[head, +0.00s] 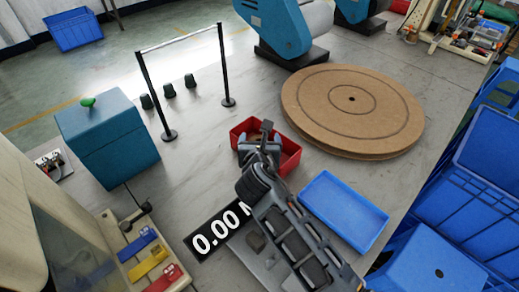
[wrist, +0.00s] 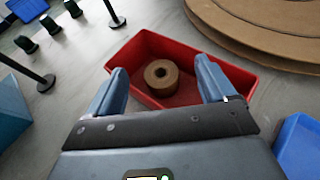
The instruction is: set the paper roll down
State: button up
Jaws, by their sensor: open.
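In the head view my gripper (head: 259,145) is over the red bin (head: 289,160), and the arm hides the roll there.
A blue tray (head: 343,211) lies right of the red bin. A large round brown disc (head: 352,108) lies behind it. A black barrier frame (head: 183,80) and a teal box (head: 107,137) stand to the left. Blue crates (head: 470,190) line the right edge.

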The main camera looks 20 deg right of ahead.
jog(key=v, duration=0.8)
